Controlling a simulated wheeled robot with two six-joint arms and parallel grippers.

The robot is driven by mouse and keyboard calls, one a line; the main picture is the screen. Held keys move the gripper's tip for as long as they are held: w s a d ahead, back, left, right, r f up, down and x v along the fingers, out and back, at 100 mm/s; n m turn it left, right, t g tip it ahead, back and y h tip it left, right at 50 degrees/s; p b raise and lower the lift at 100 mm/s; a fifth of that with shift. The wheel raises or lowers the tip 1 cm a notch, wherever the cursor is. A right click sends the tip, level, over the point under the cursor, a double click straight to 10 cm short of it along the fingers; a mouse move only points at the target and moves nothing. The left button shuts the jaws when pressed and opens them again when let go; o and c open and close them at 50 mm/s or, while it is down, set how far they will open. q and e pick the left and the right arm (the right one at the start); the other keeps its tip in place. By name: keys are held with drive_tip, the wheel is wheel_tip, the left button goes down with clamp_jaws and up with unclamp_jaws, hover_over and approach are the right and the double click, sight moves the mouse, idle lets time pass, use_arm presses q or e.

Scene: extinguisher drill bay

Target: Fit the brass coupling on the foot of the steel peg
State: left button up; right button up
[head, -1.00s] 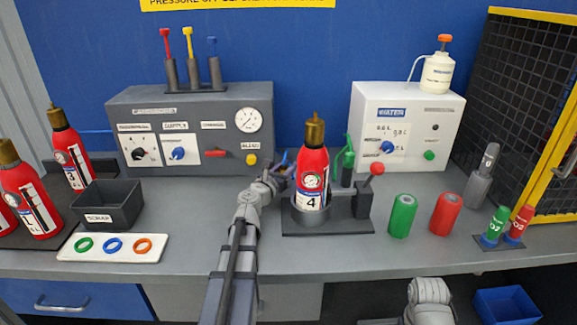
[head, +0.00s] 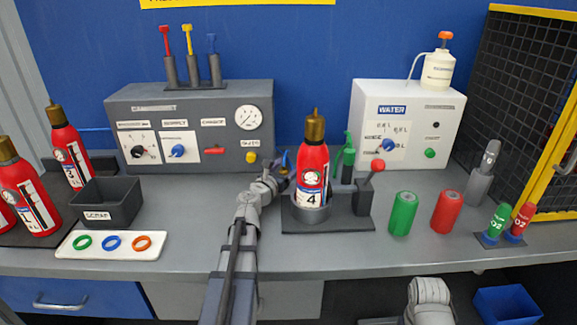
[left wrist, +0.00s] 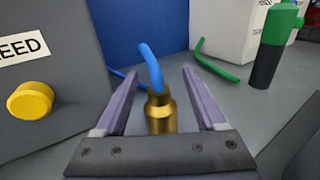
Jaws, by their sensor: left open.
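The brass coupling (left wrist: 161,112) is in the left wrist view, with a blue hose (left wrist: 151,65) rising and bending from its top. My left gripper (left wrist: 158,75) is open, with one finger on each side of the coupling and a gap to each. In the head view the left gripper (head: 279,176) is low over the bench, just left of extinguisher 4 (head: 313,165); the coupling is too small to make out there. A grey upright piece (head: 489,160) in a holder at the right may be the steel peg; I cannot tell.
Extinguisher 4 stands in a dark clamp base (head: 330,222) close beside my left gripper. The grey control panel (head: 190,125) and white water unit (head: 408,120) stand behind. A green hose end (left wrist: 215,68) lies to the right. Green (head: 403,213) and red (head: 447,211) cylinders stand further right.

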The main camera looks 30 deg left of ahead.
sight(281, 172)
use_arm(q)
drive_tip(key=shift+s, duration=0.1)
drive_tip(key=shift+s+d, duration=0.15)
drive_tip(key=shift+s, duration=3.65)
